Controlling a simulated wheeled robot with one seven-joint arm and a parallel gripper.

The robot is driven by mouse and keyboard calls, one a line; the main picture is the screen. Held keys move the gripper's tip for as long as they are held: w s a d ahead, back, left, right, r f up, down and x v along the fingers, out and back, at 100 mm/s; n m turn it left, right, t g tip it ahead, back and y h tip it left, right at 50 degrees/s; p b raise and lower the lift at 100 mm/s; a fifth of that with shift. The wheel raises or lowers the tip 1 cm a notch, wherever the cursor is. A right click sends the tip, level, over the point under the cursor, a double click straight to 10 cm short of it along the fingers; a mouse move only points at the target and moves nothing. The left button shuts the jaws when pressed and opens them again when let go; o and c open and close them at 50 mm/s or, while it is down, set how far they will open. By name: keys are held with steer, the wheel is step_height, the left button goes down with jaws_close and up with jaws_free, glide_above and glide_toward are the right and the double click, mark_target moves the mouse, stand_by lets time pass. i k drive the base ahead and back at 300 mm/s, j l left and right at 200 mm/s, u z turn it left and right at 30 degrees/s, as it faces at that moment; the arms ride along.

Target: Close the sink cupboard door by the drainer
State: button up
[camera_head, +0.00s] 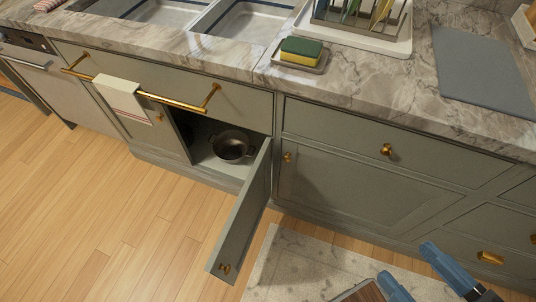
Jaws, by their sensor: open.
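The sink cupboard door (243,218) is grey-green and stands wide open, swung out from the right side of its opening. Its brass knob (224,269) is near the low free end. The open cupboard shows a dark pot (231,146) on its pale floor, inside the opening. The drainer (365,28), a rack on a white tray, stands on the counter at the top, right of the sink (237,17). My gripper (407,261) is at the bottom right, open and empty, with blue fingers. It is right of the door and apart from it.
A brass rail (150,96) with a towel (121,99) crosses the cabinet front left of the door. A shut cupboard (345,190) with knobs is at the right. A pale rug (290,262) lies below. The wooden floor at the left is clear.

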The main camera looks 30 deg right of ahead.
mark_target(226, 262)
steer(key=k+l+u, duration=0.2)
steer(key=k, duration=0.2)
steer(key=k+l+u, duration=0.2)
steer(key=k, duration=0.2)
steer(key=l+z, duration=0.1)
steer(key=l, duration=0.1)
